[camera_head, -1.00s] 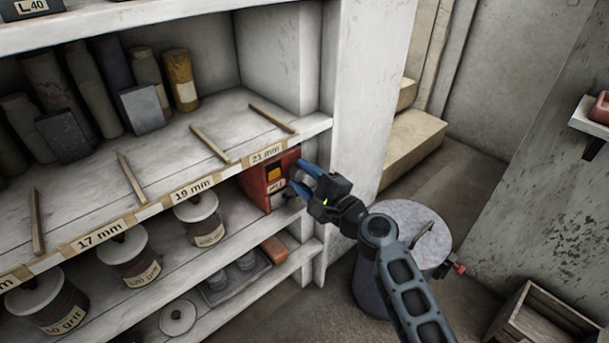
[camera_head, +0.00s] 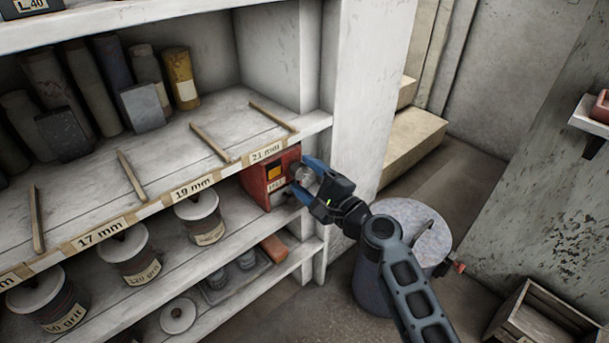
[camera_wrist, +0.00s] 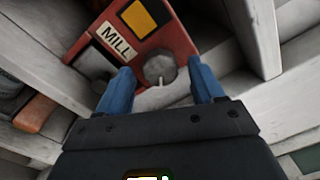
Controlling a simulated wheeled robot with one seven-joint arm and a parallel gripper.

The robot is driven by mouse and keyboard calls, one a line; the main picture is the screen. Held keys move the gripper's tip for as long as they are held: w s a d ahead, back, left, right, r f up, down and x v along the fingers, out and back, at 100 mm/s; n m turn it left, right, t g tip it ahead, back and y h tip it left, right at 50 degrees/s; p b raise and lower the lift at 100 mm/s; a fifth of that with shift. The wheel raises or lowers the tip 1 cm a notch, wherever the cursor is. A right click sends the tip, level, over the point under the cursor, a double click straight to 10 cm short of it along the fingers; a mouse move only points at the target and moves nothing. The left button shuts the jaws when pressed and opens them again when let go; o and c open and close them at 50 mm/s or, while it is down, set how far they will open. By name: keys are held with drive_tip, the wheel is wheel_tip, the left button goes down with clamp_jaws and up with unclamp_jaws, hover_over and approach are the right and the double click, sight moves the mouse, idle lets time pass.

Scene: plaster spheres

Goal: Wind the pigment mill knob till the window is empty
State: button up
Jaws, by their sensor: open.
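The red pigment mill (camera_head: 258,187) sits on the shelf under the "21 mm" label, and it also shows in the wrist view (camera_wrist: 181,41) with a "MILL" label. Its window (camera_wrist: 138,19) shows yellow-orange; it is the small orange patch (camera_head: 274,171) in the head view. The round grey knob (camera_wrist: 159,67) has a pale mark at its lower edge.
Lidded pots (camera_head: 200,217) stand on the shelf left of the mill. The white shelf post (camera_head: 345,120) is close behind my gripper. A grey drum (camera_head: 425,225) stands on the floor to the right, near my arm. A wooden crate (camera_head: 545,325) lies at lower right.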

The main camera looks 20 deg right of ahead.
drive_tip(key=v, duration=0.7)
idle(0.4)
drive_tip(key=shift+w+a+r+n+b, duration=0.1)
drive_tip(key=shift+w+a+n+b, duration=0.8)
drive_tip(key=shift+n, duration=3.25)
drive_tip(key=shift+w+d+f+n+b, duration=0.2)
drive_tip(key=shift+w+n, duration=1.45)
drive_tip(key=shift+n, duration=2.55)
drive_tip(key=shift+w+a+r+n+b, duration=0.2)
drive_tip(key=shift+w+a+n+b, duration=0.75)
drive_tip(key=shift+n, duration=3.2)
drive_tip(key=shift+w+d+p, duration=0.3)
drive_tip(key=shift+d+p, duration=0.05)
drive_tip(key=shift+c, duration=0.3)
drive_tip(key=c, duration=1)
